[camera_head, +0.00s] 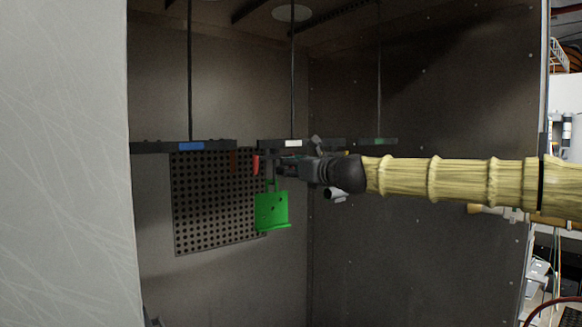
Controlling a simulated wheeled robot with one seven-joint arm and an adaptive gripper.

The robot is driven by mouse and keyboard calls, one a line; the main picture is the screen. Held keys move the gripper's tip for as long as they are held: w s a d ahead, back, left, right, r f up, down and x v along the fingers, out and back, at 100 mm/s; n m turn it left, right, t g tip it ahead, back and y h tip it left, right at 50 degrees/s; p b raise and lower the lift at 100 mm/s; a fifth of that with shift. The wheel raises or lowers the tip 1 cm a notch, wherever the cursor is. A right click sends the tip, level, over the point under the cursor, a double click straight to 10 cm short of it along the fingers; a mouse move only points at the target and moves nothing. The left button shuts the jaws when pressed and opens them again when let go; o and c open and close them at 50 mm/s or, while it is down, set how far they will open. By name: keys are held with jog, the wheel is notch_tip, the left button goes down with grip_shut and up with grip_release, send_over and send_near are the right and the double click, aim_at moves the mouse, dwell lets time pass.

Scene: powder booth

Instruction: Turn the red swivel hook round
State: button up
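A bright red piece (255,165), seemingly a swivel hook, hangs below the left end of the middle dark bar (268,144), which carries a white tag. A second, darker red piece (234,163) hangs to its left, in shade. A green bracket-like part (271,211) with small holes hangs just right of and below the bright red piece. My gripper (287,170) comes in from the right at the height of the red piece, just above the green part. Its fingers are dark, small and partly overlapped, so I cannot tell whether they are open or touch anything.
A perforated dark panel (205,205) hangs at the left, below a bar with a blue tag (191,146). A green-tagged bar (378,141) is behind my arm. Thin rods hold the bars. A pale panel (60,160) blocks the left; the booth's lower middle is clear.

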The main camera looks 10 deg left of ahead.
jog(key=shift+d, duration=0.2)
jog(key=b+v, duration=0.1)
jog(key=v, duration=0.7)
jog(key=shift+s+d+b, duration=0.25)
jog(key=shift+d+b, duration=0.05)
jog(key=shift+b, duration=0.05)
dwell(0.3)
